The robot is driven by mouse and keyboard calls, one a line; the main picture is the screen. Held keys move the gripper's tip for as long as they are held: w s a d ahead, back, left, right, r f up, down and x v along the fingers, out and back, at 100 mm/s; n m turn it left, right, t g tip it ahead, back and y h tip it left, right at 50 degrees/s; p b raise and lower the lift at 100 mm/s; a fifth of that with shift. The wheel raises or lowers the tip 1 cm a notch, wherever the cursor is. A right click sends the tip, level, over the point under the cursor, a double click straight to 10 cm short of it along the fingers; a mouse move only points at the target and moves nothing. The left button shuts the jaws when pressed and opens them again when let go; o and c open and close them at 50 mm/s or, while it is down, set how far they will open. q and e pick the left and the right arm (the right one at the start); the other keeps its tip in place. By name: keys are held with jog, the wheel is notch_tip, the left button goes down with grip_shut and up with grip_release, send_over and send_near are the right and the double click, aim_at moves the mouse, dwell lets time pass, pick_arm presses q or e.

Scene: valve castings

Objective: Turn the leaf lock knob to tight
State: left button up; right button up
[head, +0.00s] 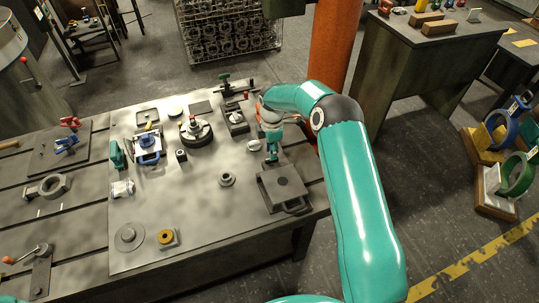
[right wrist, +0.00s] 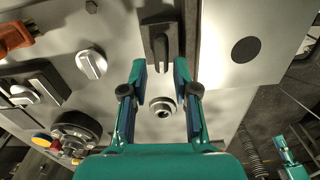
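A black bar-shaped knob (right wrist: 160,52) on a dark grey base shows in the right wrist view, beside a plate with a black disc (right wrist: 246,50). I take it for the leaf lock knob, but no label is readable. My right gripper (right wrist: 160,68) is open, its two fingertips on either side of the knob's near end, with gaps visible. Contact and height are unclear. In the head view my right gripper (head: 271,158) points down by the far edge of the plate (head: 270,197) and hides the knob. My left gripper is not in view.
A silver knob (right wrist: 92,64) and a round boss (right wrist: 162,107) stand near the right gripper; the boss also shows in the head view (head: 227,180). A black wheel fixture (head: 196,134) and a dark block (head: 235,121) stand farther off. The front middle of the table is mostly clear.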

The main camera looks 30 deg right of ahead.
jog(key=shift+f+p, duration=0.3)
jog(key=shift+f, duration=1.5)
